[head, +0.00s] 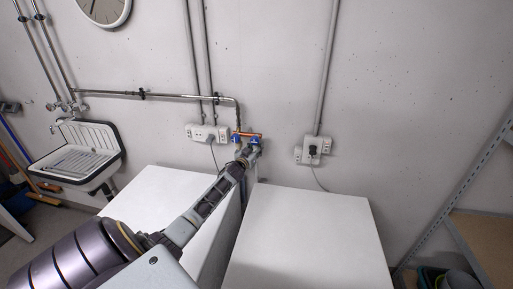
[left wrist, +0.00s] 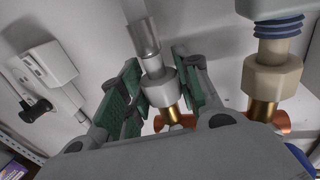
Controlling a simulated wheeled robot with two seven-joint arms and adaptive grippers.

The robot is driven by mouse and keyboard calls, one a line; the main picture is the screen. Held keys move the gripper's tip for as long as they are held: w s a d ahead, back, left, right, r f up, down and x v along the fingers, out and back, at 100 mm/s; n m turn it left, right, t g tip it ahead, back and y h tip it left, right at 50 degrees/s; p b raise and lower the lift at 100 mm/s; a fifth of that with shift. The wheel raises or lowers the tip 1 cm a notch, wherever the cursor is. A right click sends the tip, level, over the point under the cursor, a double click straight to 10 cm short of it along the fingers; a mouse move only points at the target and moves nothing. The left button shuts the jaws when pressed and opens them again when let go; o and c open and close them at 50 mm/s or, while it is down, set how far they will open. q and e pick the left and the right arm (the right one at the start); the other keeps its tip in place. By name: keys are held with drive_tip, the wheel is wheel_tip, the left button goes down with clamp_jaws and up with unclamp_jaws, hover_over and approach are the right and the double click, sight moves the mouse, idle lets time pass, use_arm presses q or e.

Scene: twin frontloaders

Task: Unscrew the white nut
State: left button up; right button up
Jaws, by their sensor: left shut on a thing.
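A second, cream nut (left wrist: 271,75) sits to the right, outside the fingers, on a brass fitting below a blue ribbed hose end (left wrist: 280,25). In the head view, the gripper hides the nuts.
Two white machine tops (head: 305,235) (head: 165,212) flank the narrow gap. Wall sockets (head: 207,133) (head: 314,150) with cables are on both sides of the taps. A sink (head: 77,158) is at left and a metal shelf (head: 480,195) at right. The right machine top is clear.

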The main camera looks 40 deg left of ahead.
use_arm(q)
drive_tip(key=shift+d+m+h, duration=0.15)
drive_tip(key=shift+m+h, duration=0.45)
drive_tip(key=shift+h, duration=0.4)
drive_tip(key=o, duration=0.8)
drive_tip(key=shift+w+d, duration=0.1)
drive_tip(key=shift+o, duration=0.2)
drive_tip(key=shift+f+n+y, duration=0.1)
drive_tip(key=shift+n+y, duration=0.5)
drive_tip(key=shift+y, duration=0.4)
drive_tip(key=shift+n+y+b, duration=0.3)
drive_tip(key=shift+y+b, duration=0.2)
drive_tip(key=shift+b, duration=0.15)
drive_tip(key=shift+y, duration=0.3)
